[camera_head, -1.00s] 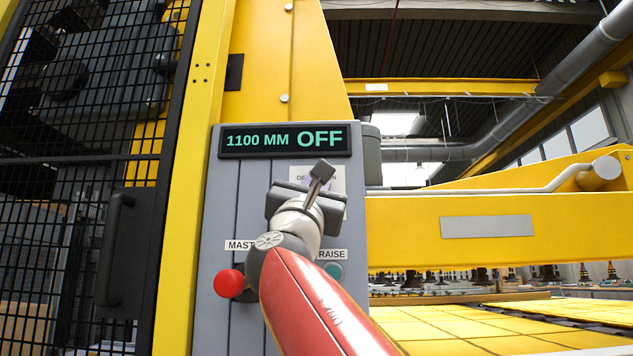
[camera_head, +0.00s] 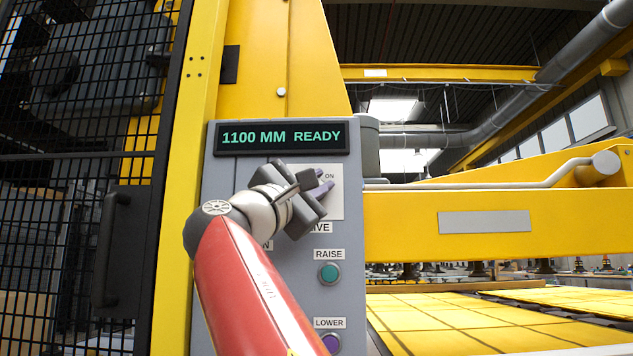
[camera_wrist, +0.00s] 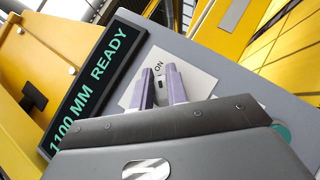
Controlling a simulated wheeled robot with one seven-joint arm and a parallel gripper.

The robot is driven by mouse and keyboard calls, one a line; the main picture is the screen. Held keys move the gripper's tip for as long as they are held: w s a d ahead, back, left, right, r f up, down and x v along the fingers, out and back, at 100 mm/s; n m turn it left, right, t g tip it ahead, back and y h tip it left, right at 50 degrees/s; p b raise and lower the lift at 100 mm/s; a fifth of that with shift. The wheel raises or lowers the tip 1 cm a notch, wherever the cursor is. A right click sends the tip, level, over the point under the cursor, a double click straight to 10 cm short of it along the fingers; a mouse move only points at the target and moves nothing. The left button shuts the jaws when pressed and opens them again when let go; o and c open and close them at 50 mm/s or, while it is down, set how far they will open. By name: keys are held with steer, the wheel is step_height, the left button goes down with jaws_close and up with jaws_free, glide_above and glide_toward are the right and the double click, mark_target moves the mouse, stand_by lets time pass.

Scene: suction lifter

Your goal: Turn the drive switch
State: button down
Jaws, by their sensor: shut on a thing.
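The drive switch (camera_wrist: 160,86) shows as a small dark piece between my fingertips in the wrist view, in front of a pale plate (camera_wrist: 190,68) marked ON. In the head view my gripper hides the switch, while the plate (camera_head: 336,206) and part of the DRIVE label show. My gripper (camera_head: 323,179) is at the plate, tilted, with its purple-grey fingers shut on the switch; it also shows in the wrist view (camera_wrist: 161,78). The display (camera_head: 282,138) above reads "1100 MM READY". The switch's exact angle is hard to make out.
A green RAISE button (camera_head: 329,273) and a purple LOWER button (camera_head: 331,343) sit below on the grey panel (camera_head: 232,172). A black mesh guard (camera_head: 60,200) stands at the left. A yellow beam (camera_head: 400,220) runs right, above yellow sheets (camera_head: 480,320).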

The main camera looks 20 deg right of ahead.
steer(key=shift+w+a+f, duration=0.1)
steer(key=shift+w+f, duration=0.05)
steer(key=c, duration=1.4)
jaws_free()
steer(key=b+v, duration=0.3)
steer(key=v, duration=0.4)
steer(key=shift+s+a+f, duration=0.1)
steer(key=shift+s+a, duration=0.15)
steer(key=shift+a, duration=0.1)
